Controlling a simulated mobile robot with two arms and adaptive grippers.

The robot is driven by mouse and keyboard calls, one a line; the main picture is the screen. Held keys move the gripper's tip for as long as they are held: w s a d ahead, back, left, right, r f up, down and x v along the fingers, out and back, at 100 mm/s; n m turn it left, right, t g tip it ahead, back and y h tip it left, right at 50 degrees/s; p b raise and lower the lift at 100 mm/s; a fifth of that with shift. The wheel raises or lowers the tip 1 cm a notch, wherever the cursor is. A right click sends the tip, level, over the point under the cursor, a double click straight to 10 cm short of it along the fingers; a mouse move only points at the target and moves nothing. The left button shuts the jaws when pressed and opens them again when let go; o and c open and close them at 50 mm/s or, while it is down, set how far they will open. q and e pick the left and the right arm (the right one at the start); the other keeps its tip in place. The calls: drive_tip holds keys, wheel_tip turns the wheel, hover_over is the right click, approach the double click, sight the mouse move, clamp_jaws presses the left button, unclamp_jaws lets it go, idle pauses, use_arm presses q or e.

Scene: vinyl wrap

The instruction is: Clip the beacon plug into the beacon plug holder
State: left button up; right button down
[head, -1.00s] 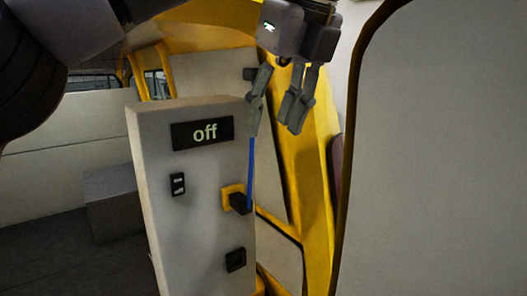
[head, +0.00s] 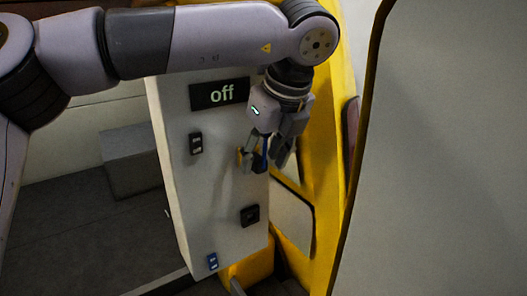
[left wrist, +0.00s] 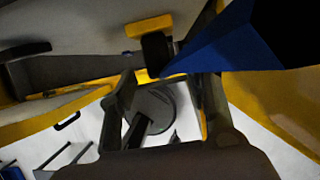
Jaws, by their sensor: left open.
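The black beacon plug (head: 260,164) with its blue cable (head: 264,145) sits against a yellow fitting (head: 241,154) on the white panel. My left gripper (head: 265,160) is open, with its fingers on either side of the plug and partly hiding it. In the left wrist view the dark plug (left wrist: 157,52) meets the yellow fitting (left wrist: 149,26) ahead of the open fingers, and a large blue shape (left wrist: 222,45), likely the cable, is close to the camera. I cannot tell for sure which fitting is the plug holder. My right gripper is not in view.
The white panel carries an "off" display (head: 220,94), a black switch (head: 196,143), a black square fitting (head: 250,215) and a blue switch (head: 212,261). A yellow frame (head: 325,190) and a large grey panel (head: 440,150) stand to the right.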

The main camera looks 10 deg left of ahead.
use_arm(q)
drive_tip(key=shift+w+f, duration=0.1)
drive_tip(key=shift+f, duration=0.05)
drive_tip(key=shift+c, duration=0.8)
clamp_jaws()
drive_tip(key=shift+d, duration=0.1)
idle(0.5)
drive_tip(key=shift+s, duration=0.2)
